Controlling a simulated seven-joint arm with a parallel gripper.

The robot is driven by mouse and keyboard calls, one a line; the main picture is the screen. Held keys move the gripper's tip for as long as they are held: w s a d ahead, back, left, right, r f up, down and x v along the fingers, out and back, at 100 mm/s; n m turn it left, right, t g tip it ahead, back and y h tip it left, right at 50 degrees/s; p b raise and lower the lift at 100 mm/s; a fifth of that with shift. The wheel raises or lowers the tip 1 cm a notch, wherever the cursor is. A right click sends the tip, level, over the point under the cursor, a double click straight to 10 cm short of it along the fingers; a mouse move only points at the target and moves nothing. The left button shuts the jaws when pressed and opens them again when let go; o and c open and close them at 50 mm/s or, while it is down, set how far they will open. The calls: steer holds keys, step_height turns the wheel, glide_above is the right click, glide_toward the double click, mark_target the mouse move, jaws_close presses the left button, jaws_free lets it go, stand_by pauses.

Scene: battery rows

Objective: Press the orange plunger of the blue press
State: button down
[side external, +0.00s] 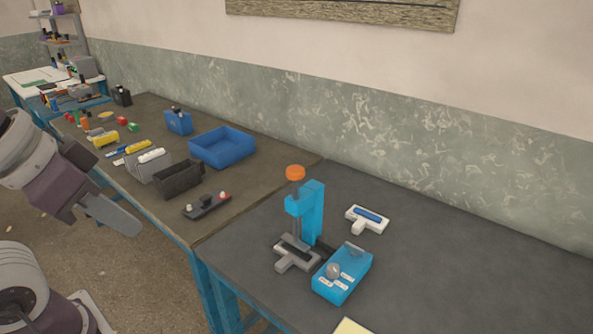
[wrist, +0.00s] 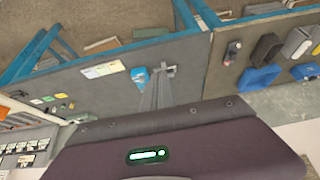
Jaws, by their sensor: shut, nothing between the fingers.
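The blue press (side external: 312,210) stands upright on the near dark table. Its orange plunger (side external: 295,172) is a round knob on top of a rod and looks raised. A grey and white T-shaped piece (side external: 297,255) sits at the foot of the press under the rod. My gripper (side external: 134,229) is at the left in the side external view, beside the tables and well apart from the press. It is shut and empty. In the wrist view my gripper's fingers (wrist: 156,92) cover part of the table, and the orange plunger cannot be made out.
A blue box with a grey knob (side external: 343,275) stands right of the press. A white T-shaped piece with a blue insert (side external: 367,218) lies behind it. The far table holds a blue tray (side external: 222,147), a dark bin (side external: 178,178) and several small parts.

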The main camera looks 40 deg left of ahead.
stand_by(0.3)
step_height(320, 180, up, 8)
steer(key=g, duration=0.2)
glide_above(295, 168)
steer(key=s, duration=0.4)
steer(key=shift+w+f, duration=0.1)
steer(key=x, duration=0.8)
steer(key=s+x, duration=0.1)
steer(key=x, duration=0.3)
steer(key=shift+f, duration=0.6)
steer(key=shift+w+f, duration=0.1)
steer(key=shift+f, duration=0.35)
